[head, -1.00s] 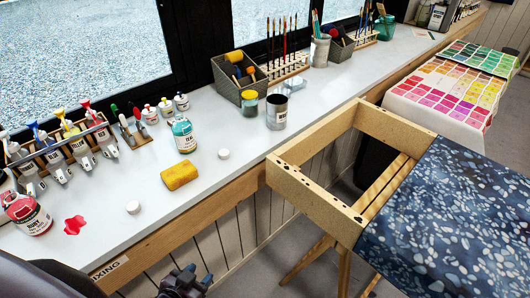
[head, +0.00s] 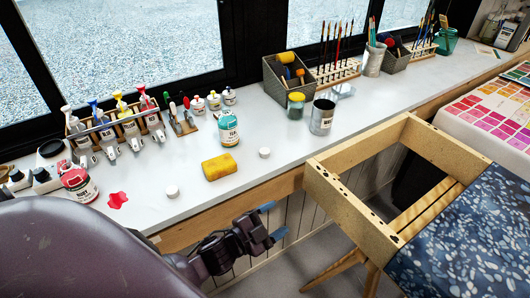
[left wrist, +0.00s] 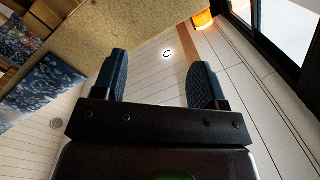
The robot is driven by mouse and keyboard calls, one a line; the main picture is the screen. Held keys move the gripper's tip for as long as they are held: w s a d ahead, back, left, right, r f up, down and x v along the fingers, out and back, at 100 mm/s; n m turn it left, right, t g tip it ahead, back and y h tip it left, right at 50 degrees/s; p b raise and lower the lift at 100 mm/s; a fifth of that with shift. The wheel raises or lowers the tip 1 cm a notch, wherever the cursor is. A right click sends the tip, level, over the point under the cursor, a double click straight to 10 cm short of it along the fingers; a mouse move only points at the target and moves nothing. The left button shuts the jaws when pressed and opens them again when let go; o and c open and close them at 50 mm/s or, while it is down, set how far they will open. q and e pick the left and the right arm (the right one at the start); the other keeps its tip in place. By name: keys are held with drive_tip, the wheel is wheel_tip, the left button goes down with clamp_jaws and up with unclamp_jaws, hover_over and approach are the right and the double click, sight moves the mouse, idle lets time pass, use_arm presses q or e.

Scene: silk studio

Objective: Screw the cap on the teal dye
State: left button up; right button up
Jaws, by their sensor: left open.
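The teal dye bottle (head: 228,128) stands upright on the white counter; its top shows no white cap that I can make out. Two loose white caps lie on the counter: one (head: 264,153) right of the yellow sponge, one (head: 172,192) nearer the front left, by a red spill. My left gripper (head: 271,222) is open and empty, in front of and below the counter's front edge, apart from bottle and caps. The left wrist view shows its two spread fingers (left wrist: 158,82) with nothing between them. My right gripper is not in view.
The yellow sponge (head: 219,167) lies in front of the teal bottle. A red dye bottle (head: 78,183) stands at left and a metal can (head: 322,117) at right. A wooden frame table (head: 355,205) stands close right of my left gripper.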

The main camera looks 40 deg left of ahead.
use_arm(q)
drive_tip(key=w+d+r+m+g+h, duration=0.2)
drive_tip(key=w+d+r+m+h, duration=0.25)
drive_tip(key=m+h, duration=0.4)
wheel_tip(320, 180, up, 10)
drive_tip(key=m+g+y, duration=1.4)
drive_tip(key=m+g, duration=0.1)
drive_tip(key=m, duration=0.8)
hover_over(266, 150)
drive_tip(key=shift+f+b, duration=0.4)
drive_tip(key=shift+f, duration=2.4)
